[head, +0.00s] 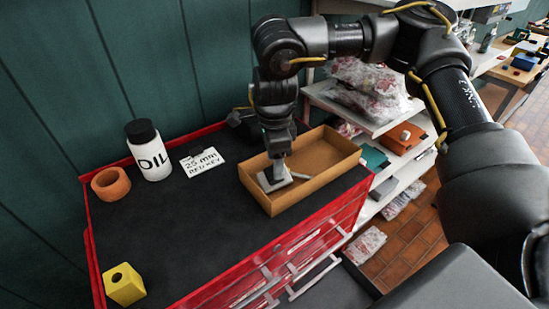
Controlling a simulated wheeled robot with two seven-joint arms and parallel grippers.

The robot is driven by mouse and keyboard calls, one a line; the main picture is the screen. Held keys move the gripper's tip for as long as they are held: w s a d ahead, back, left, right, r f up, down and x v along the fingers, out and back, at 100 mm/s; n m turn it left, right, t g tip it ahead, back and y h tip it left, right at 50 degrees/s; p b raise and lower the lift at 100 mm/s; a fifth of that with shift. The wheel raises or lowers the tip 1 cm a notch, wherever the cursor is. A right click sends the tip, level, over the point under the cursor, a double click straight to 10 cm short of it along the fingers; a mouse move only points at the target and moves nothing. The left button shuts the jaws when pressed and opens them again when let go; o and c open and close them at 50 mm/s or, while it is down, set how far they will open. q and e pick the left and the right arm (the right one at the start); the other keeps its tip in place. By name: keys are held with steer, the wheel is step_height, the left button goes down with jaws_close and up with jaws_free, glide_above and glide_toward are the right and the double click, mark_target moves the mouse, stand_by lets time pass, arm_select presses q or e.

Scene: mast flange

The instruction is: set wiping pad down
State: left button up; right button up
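My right gripper (277,171) points down into a shallow brown tray (329,173) on the dark top of the red tool cabinet. At its fingertips is a flat light-grey piece (266,184), which looks like the wiping pad, low inside the left part of the tray. The fingers are small here and partly merge with the grey piece, so I cannot tell whether they grip it or whether it rests on the tray floor. My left gripper is not in view.
A white OIL bottle (151,160) with a black cap, an orange-brown ring (110,184), a lettered white card (202,163) and a yellow block with a hole (124,284) stand on the cabinet top (190,225). Its middle is clear. Shelves with bagged goods (372,90) are at right.

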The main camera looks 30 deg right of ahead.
step_height(320, 180, up, 13)
steer(key=shift+r, duration=0.1)
stand_by(0.7)
